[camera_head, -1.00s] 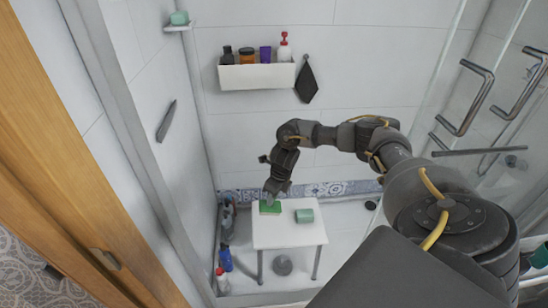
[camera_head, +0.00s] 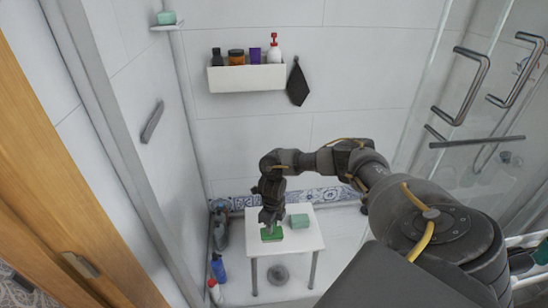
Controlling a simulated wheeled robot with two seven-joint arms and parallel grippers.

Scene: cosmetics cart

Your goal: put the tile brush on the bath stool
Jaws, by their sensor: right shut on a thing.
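The tile brush, a green block (camera_head: 271,235) as it shows here, is at the left-middle of the white bath stool (camera_head: 308,242). My right gripper (camera_head: 270,222) comes down from above and is shut on it. The gripper hides the upper part of the brush. I cannot tell whether its underside touches the stool top or is just above it. My left gripper is not in view.
A teal block (camera_head: 299,221) stands on the stool, right of the brush. Bottles (camera_head: 218,267) stand on the floor at the left. A wall shelf (camera_head: 245,78) holds several bottles and jars. A dark cloth (camera_head: 297,84) hangs beside it. Glass is at the right.

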